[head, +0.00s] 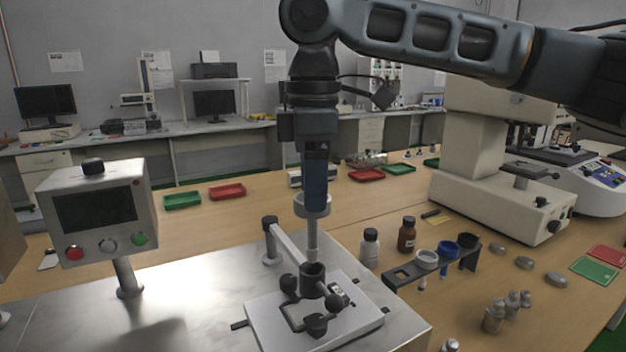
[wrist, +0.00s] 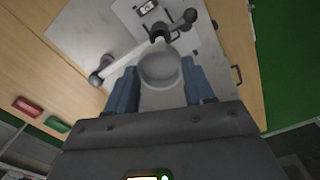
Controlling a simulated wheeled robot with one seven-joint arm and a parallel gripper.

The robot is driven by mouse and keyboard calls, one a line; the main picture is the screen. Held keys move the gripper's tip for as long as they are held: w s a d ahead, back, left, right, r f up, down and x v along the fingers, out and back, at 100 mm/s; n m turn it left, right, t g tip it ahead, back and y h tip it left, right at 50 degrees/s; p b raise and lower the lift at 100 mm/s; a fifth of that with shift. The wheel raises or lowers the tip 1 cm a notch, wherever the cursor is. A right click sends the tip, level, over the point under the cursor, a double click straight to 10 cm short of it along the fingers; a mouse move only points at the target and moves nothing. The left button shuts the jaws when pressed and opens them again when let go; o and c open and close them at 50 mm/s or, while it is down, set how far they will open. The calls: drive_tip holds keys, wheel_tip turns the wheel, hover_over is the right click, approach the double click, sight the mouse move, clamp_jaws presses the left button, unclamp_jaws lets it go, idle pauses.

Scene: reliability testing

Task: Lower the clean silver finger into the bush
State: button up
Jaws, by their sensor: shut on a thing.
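My gripper (head: 316,188) points straight down and is shut on the silver finger (head: 312,235), a pale upright rod with a wide round collar. In the wrist view, the collar of the finger (wrist: 159,72) sits between the two blue jaws. The bush (head: 312,272) is a dark short cylinder on the arm of a white-plated fixture (head: 265,322). The rod's lower end meets the bush's top in the head view; I cannot tell whether its tip is inside. In the wrist view the collar partly covers the bush (wrist: 158,34).
A dark rack (head: 405,272) with white, blue and black collared pieces stands to the right, near a white bottle (head: 370,248) and a brown bottle (head: 406,235). A control box (head: 98,212) stands left. Metal weights (head: 493,318) lie at the right front. The steel plate (head: 190,310) is clear left of the fixture.

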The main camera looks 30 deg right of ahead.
sight(313, 260)
drive_tip(key=shift+f, duration=0.1)
drive_tip(key=shift+f+b, duration=0.3)
drive_tip(key=shift+f, duration=1.8)
drive_tip(key=shift+f, duration=2.2)
drive_tip(key=o, duration=1.5)
drive_tip(key=shift+c, duration=0.2)
drive_tip(key=shift+o, duration=0.2)
